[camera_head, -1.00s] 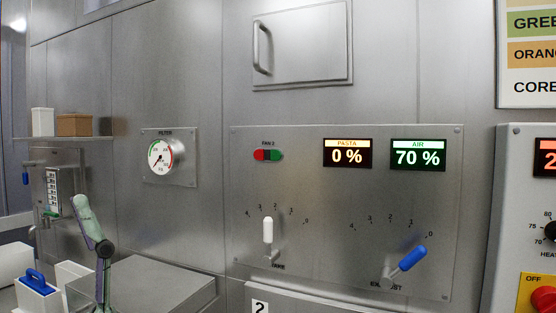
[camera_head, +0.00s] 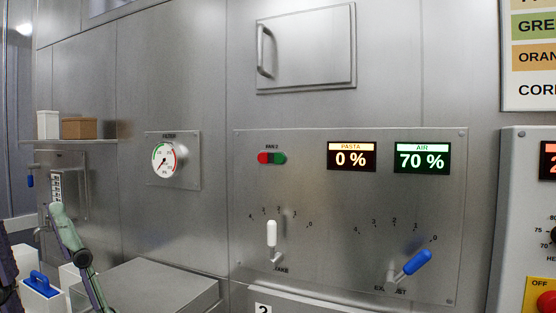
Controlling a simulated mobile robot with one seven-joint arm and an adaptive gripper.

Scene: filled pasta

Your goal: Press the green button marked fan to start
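The green button (camera_head: 280,158) sits on the upper left of the steel control panel (camera_head: 330,200), directly right of a red button (camera_head: 264,158). A small label above the pair reads FAN with a number. Nothing covers the buttons. Part of my arm shows at the lower left, well away from the panel. The gripper's fingertips cannot be made out in this view.
The panel also carries a white lever (camera_head: 272,233), a blue lever (camera_head: 416,263), a PASTA display (camera_head: 351,157) at 0 % and an AIR display (camera_head: 422,158) at 70 %. A filter gauge (camera_head: 164,160) is to the left. A steel box (camera_head: 150,285) stands below it.

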